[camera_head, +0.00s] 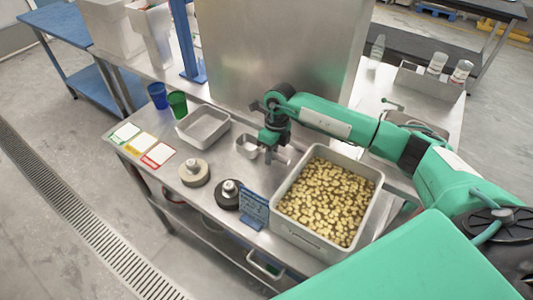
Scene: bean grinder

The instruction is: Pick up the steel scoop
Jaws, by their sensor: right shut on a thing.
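The steel scoop (247,146) is a small shiny metal cup on the steel table, between the empty metal tray and the bean bin. My right gripper (270,147) comes down from above on the scoop's right side and is shut on the scoop, with the grip itself mostly hidden by the gripper body. I cannot tell whether the scoop is touching the table or slightly above it. My left gripper is not in view.
A bin of pale beans (328,200) stands right of the scoop. An empty metal tray (203,125) is to its left. A blue sign (254,208), a black round item (228,194) and a beige round item (194,172) stand in front. Blue (157,95) and green (177,103) cups are far left.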

